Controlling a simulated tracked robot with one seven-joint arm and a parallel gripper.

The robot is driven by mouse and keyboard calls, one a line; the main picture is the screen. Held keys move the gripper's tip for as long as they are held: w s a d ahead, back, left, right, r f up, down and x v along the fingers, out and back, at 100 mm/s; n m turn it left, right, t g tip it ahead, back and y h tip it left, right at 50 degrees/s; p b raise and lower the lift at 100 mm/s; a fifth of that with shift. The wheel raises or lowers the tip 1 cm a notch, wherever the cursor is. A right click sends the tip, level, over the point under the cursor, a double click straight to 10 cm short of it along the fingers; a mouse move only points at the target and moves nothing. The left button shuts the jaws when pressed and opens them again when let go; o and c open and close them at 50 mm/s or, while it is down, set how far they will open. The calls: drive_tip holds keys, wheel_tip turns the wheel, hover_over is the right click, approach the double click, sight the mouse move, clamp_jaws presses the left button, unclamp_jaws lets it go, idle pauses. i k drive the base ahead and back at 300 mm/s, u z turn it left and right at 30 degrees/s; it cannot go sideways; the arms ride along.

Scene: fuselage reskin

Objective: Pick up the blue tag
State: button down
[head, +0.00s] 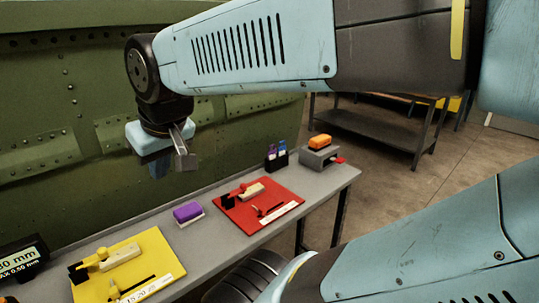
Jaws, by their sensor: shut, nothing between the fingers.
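A small blue tag (282,146) appears to stand upright in a black holder (277,164) near the back edge of the grey workbench. A purple one (271,151) stands beside it on the left. My gripper (183,161) hangs in front of the green riveted panel, above the bench and well to the left of the holder. It is shut and empty, apart from everything on the bench. Its light blue body partly hides the fingers.
The grey bench (222,234) holds a red board (283,190) and a yellow board (146,245) with small tools, a purple block (188,211), a grey block (318,157) with an orange top, and a display (22,260) at far left. The green panel (60,110) rises behind.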

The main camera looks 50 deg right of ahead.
sight(281, 150)
drive_tip(key=u, duration=1.5)
drive_tip(key=i, duration=0.1)
drive_tip(key=z, duration=2.95)
drive_tip(key=k, duration=0.9)
drive_tip(key=z, duration=0.2)
drive_tip(key=i, duration=0.9)
drive_tip(key=u, duration=0.1)
